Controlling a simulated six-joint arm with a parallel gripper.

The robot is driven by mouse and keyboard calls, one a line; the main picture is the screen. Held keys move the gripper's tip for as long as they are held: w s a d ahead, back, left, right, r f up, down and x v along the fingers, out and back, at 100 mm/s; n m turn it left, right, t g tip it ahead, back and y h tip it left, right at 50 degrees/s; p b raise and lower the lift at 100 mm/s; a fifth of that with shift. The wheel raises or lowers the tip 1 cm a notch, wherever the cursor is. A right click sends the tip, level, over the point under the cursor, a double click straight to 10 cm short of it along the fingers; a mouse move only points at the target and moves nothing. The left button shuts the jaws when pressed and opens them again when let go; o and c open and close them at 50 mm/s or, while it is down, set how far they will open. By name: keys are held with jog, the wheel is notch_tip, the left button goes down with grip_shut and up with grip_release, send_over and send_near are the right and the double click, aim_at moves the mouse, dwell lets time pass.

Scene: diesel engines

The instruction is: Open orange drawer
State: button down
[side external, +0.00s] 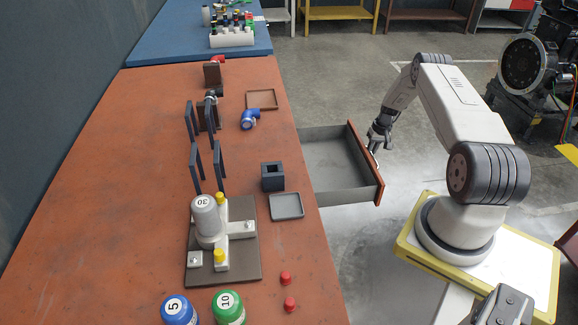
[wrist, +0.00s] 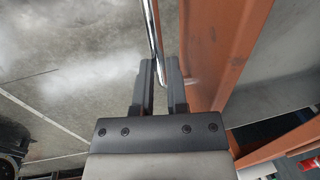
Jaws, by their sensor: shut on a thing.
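The orange drawer (side external: 366,163) is pulled well out from the right side of the orange workbench (side external: 110,185). Its grey inside is visible and looks empty in the side view. My gripper (side external: 376,142) is at the drawer's front panel. In the wrist view, my gripper (wrist: 158,75) is shut on the drawer's shiny metal handle (wrist: 152,30), which runs between its two dark fingers. The orange drawer front (wrist: 212,60) stands just right of the fingers.
The bench top holds dark upright brackets (side external: 196,168), a grey block (side external: 272,176), a small grey tray (side external: 287,206), a fixture plate (side external: 246,262) with a weight, and blue (side external: 179,311) and green (side external: 228,308) weights. Open floor lies beyond the drawer.

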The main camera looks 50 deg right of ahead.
jog(key=shift+d, duration=0.1)
jog(key=s+d, duration=0.3)
jog(key=shift+s, duration=0.1)
dwell(0.3)
jog(key=c, duration=0.6)
grip_release()
jog(key=shift+c, duration=0.2)
jog(key=shift+r, duration=0.2)
notch_tip(320, 180, up, 12)
jog(key=shift+s+d+f, duration=0.2)
jog(key=shift+s+d, duration=0.1)
jog(key=shift+d, duration=0.05)
